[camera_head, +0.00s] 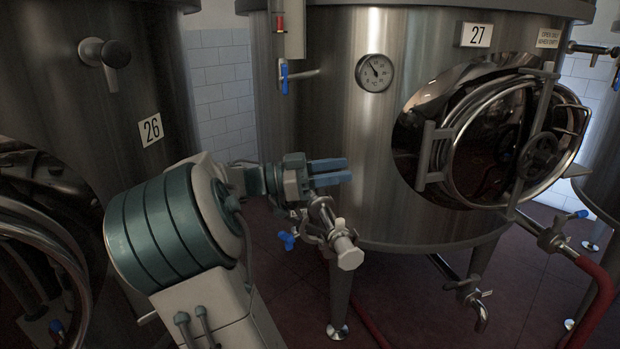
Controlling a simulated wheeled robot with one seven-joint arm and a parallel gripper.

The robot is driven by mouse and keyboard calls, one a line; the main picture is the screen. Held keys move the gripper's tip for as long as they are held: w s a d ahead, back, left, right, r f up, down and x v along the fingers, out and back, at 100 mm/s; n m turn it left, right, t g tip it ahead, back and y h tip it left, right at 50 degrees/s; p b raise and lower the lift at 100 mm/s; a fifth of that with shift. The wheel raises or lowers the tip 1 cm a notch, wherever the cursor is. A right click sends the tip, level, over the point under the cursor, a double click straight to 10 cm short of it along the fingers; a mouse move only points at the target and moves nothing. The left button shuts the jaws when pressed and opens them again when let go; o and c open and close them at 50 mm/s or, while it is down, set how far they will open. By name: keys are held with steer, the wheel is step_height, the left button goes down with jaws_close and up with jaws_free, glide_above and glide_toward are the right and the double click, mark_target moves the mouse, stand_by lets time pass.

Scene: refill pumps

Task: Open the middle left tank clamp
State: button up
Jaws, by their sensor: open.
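Tank 27 (340,130) is the steel tank in the middle. A short steel outlet pipe (322,212) slants down and forward from its lower left side. A clamp (341,236) with a pale wing nut sits near the pipe's free end, just behind a pale end cap (350,258). The clamp looks closed around the joint, but it is too small to be sure. My gripper (344,171) has two blue fingers pointing right, open and empty. It is above the clamp in the picture, apart from it, and covers the upper end of the pipe.
A blue-handled valve (287,241) is on the same pipe, left of the clamp. A round hatch (510,140) juts out at right. Tank 26 (110,110) stands close on the left. A drain pipe (478,310) and red hose (595,305) are lower right.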

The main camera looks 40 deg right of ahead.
steer(key=shift+s+d+r, duration=0.45)
steer(key=shift+s+r, duration=0.05)
steer(key=shift+s, duration=0.2)
steer(key=shift+s+d+r, duration=0.4)
steer(key=shift+s+r, duration=0.05)
steer(key=shift+s, duration=0.2)
